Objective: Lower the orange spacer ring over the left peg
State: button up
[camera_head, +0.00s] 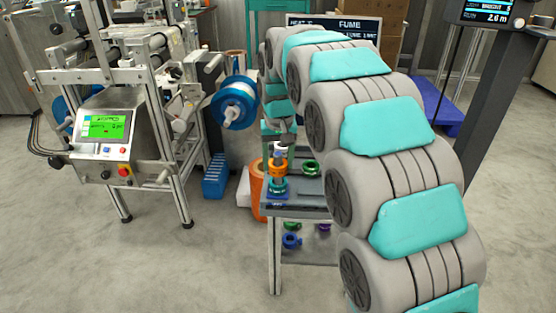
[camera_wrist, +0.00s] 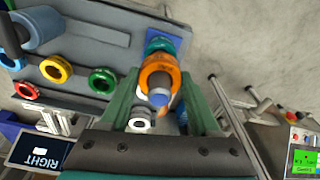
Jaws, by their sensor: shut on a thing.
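The orange spacer ring (camera_wrist: 160,73) is between the green fingers of my gripper (camera_wrist: 161,80), which is shut on it. The left peg (camera_wrist: 158,97) has a blue tip that shows through the ring's hole, so the ring appears to be around the peg. A teal ring (camera_wrist: 160,46) sits lower, at the blue base. In the head view the orange ring (camera_head: 278,168) is above the teal ring (camera_head: 278,186), on the left corner of the stand. Any gap between the two rings is hard to judge. My arm hides much of the stand.
Red (camera_wrist: 26,90), yellow (camera_wrist: 56,69) and green (camera_wrist: 102,80) rings lie on the grey stand top (camera_wrist: 90,45). A green ring also shows in the head view (camera_head: 310,168). A blue ring (camera_head: 291,240) is on the lower shelf. A machine (camera_head: 110,125) stands left.

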jog(key=o, duration=1.5)
jog(key=shift+r, duration=0.1)
jog(key=r, duration=0.5)
jog(key=s+r, duration=0.1)
jog(key=r, duration=0.1)
jog(key=shift+d+r, duration=0.1)
jog(key=shift+r, duration=0.2)
jog(key=s+d+f+g, duration=0.1)
jog(key=s+d+f, duration=0.3)
jog(key=s, duration=0.9)
jog(key=s+d+f+m+g, duration=0.1)
jog(key=s+d+f, duration=0.3)
jog(key=s, duration=0.9)
jog(key=s+d+f+g, duration=0.1)
jog(key=s+d+f, duration=0.4)
jog(key=s+d, duration=0.4)
jog(key=s, duration=0.5)
jog(key=shift+m, duration=0.4)
